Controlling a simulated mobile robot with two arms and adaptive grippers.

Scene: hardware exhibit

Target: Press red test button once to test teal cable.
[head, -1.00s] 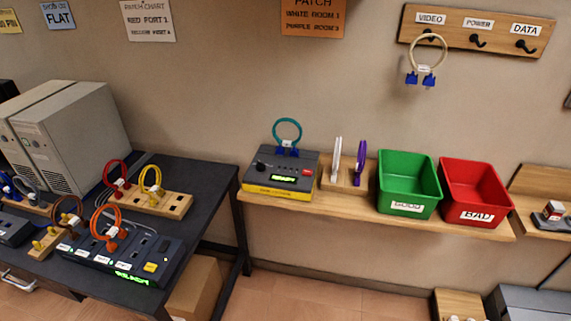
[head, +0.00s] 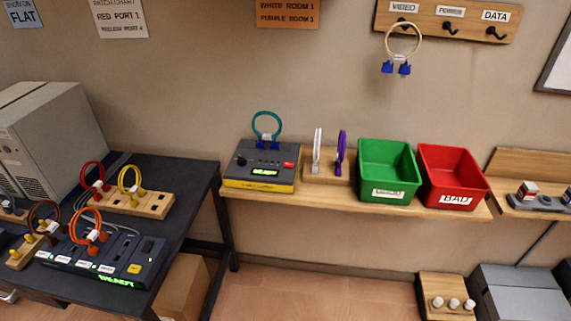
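The teal cable (head: 267,124) is a loop standing upright on the cable tester, its blue plugs (head: 267,143) at the tester's back edge. The tester (head: 260,178) is a dark grey box with a yellow base on the wooden wall shelf. Neither of my grippers shows in the head view.
On the shelf (head: 330,199), right of the tester, a wooden holder has a white and a purple cable. Then come a green bin (head: 388,170) and a red "BAD" bin (head: 455,178). The dark table (head: 190,180) at left carries more cables. Open floor (head: 320,288) lies below.

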